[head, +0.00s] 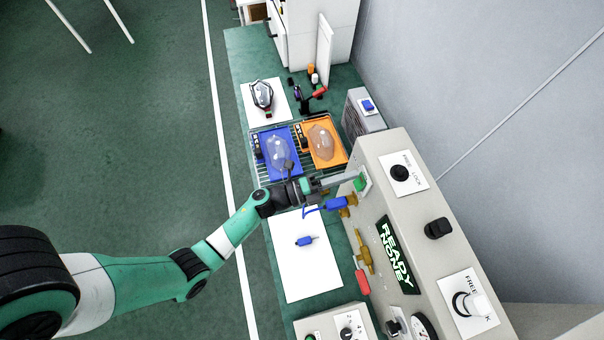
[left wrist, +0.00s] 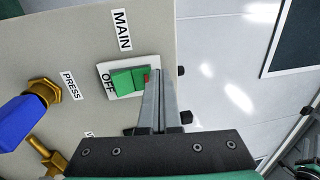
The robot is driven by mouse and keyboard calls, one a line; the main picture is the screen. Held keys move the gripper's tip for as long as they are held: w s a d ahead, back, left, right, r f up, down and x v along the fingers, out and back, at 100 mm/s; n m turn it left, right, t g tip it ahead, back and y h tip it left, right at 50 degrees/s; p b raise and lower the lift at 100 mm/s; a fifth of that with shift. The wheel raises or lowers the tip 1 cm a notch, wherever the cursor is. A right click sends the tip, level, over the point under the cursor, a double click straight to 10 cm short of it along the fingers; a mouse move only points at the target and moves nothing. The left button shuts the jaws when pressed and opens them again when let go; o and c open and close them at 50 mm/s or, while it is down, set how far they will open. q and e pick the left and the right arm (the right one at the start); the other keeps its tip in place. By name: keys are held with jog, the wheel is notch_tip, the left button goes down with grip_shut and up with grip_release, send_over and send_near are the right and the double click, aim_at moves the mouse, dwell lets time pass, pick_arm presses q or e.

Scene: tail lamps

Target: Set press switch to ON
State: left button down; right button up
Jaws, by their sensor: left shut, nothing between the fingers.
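The green rocker switch (head: 361,184) is on the end face of the beige machine box. In the left wrist view the switch (left wrist: 123,81) sits in a white plate, between the labels MAIN and OFF. A small red mark shows at its right edge. My left gripper (head: 354,176) is shut and empty, its fingertips at the switch. In the left wrist view the gripper (left wrist: 153,76) covers the switch's right edge and anything printed there. I cannot tell whether the tips touch it. A PRESS label (left wrist: 71,86) is beside a brass fitting. My right gripper is not in view.
A blue plug (head: 335,204) and its brass fitting are close beside the gripper. The machine box (head: 384,150) has black knobs and a display (head: 396,254) reading READY NONE. A blue tray (head: 270,172) and an orange tray (head: 337,157) hold clear lamps on a rack.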

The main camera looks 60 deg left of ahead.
pick_arm(q)
jog(key=r+v, duration=0.1)
jog(key=v, duration=1.2)
jog(key=shift+s+r, duration=0.15)
jog(key=shift+r, duration=0.2)
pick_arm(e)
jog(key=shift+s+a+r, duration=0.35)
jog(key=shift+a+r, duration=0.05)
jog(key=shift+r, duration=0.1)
